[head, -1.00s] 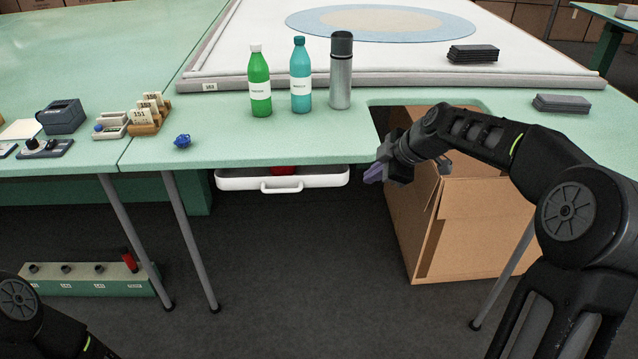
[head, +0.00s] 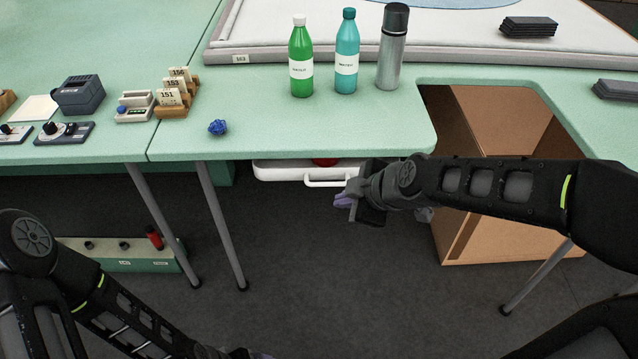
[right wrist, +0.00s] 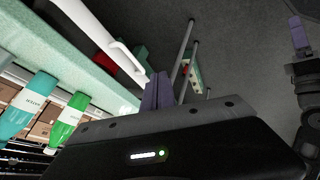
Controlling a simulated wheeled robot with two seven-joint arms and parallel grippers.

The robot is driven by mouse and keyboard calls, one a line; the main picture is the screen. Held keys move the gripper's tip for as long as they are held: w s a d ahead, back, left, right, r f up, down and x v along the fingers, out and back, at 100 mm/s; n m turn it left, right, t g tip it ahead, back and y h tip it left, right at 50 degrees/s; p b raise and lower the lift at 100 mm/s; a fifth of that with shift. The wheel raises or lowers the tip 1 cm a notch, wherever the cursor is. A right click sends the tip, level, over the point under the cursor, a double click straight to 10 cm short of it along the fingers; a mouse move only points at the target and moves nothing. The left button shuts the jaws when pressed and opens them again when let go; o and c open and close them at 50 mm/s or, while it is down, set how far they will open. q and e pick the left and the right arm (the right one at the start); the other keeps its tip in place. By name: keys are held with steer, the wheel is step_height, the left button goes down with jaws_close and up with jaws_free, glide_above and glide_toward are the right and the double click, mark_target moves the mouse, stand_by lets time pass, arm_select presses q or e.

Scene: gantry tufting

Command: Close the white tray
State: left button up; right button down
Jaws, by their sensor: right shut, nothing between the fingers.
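The white tray (head: 285,171) hangs under the green table's front edge and sticks out a little, with a bar handle (head: 328,183) on its front. A red thing (head: 325,162) shows inside it, mostly hidden by the tabletop. My right gripper (head: 343,200) is shut and empty, just in front of and below the handle's right end. In the right wrist view the tray (right wrist: 85,18) and handle (right wrist: 128,58) are close beside the shut fingers (right wrist: 157,92); I cannot tell if they touch. My left gripper (head: 262,356) is barely in view at the bottom edge.
A green bottle (head: 301,62), a teal bottle (head: 346,55) and a grey flask (head: 391,50) stand on the table above the tray. A cardboard box (head: 480,215) is under the cutout to the right. Table legs (head: 220,225) stand to the left. Floor in front is clear.

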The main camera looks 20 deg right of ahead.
steer(key=shift+w+a+f, duration=0.1)
steer(key=shift+w, duration=0.05)
steer(key=shift+f, duration=0.1)
steer(key=p, duration=0.2)
glide_toward(316, 178)
steer(key=shift+a+f, duration=1.4)
steer(key=shift+f, duration=0.85)
steer(key=shift+s, duration=0.4)
steer(key=w, duration=0.2)
steer(key=w+d, duration=0.1)
steer(key=w, duration=0.1)
steer(key=shift+b, duration=0.35)
steer(key=shift+d+r, duration=0.1)
steer(key=shift+w, duration=0.1)
